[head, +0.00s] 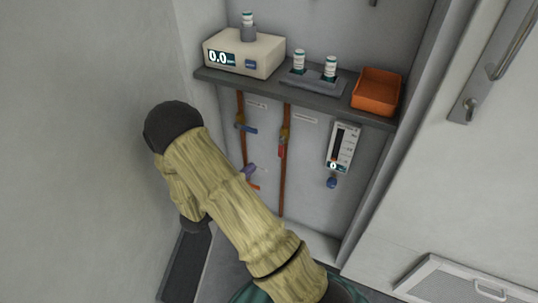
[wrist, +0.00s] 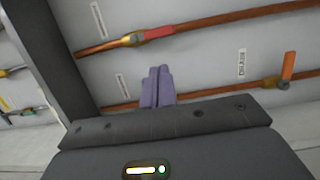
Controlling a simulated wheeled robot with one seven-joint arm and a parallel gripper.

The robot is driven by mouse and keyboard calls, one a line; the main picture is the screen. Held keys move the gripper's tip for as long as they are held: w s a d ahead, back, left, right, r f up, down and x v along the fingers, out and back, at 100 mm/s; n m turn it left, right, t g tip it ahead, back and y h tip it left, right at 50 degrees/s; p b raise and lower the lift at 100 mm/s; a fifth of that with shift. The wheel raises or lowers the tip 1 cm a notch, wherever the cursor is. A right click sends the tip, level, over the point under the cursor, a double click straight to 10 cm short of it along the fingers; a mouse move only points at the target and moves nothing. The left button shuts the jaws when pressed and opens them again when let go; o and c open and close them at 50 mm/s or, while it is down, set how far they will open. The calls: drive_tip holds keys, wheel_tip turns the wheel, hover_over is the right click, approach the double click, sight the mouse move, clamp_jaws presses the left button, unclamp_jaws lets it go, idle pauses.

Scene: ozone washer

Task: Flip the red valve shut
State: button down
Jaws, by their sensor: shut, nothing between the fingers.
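The red valve has a red handle (head: 282,149) on the right copper pipe, below a brass fitting. The handle lies along the pipe. The wrist view shows the same red handle (wrist: 158,32) lying along the upper pipe, right of its brass body. My gripper (head: 249,171) has purple fingers and is left of and lower than the red handle in the head view. In the wrist view the fingers (wrist: 158,70) are together and empty. Their tips are below the red handle in the picture, with a visible gap.
A blue handle (head: 247,129) and an orange handle (head: 253,186) stick out across the left pipe. A gauge (head: 343,147) with a blue knob hangs right of the red valve. Above is a shelf (head: 293,89) with a meter (head: 243,53), vials and an orange tray (head: 376,91).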

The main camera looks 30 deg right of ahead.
sight(281, 147)
drive_tip(key=shift+d, duration=0.1)
drive_tip(key=b+x, duration=0.2)
drive_tip(key=x, duration=0.8)
drive_tip(key=shift+s+d+f+n+p, duration=0.1)
drive_tip(key=shift+s+n+p, duration=0.05)
drive_tip(key=shift+n+p, duration=0.6)
